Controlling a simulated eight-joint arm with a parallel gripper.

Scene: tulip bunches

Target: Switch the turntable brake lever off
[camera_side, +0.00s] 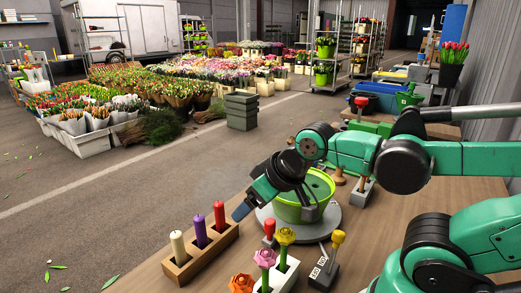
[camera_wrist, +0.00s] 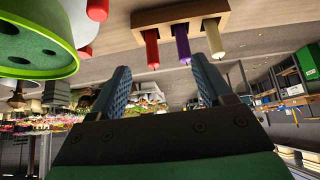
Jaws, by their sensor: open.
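A round grey turntable (camera_side: 335,226) stands on the wooden table with a green pot (camera_side: 296,212) on it. A lever with a yellow knob (camera_side: 338,237) rises from a dark base with white labels (camera_side: 320,275) at the turntable's front edge. It looks like the brake lever, but I cannot read the labels surely. A red-knobbed post (camera_side: 268,228) stands at the turntable's front left. My gripper (camera_side: 240,212) is open and empty, left of the pot and away from the yellow knob. In the wrist view its two fingers (camera_wrist: 163,75) are spread apart with nothing between them.
A wooden holder (camera_side: 205,252) with three candles stands close left of my gripper; it also shows in the wrist view (camera_wrist: 180,14). Another red knob (camera_side: 361,102) is farther back.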

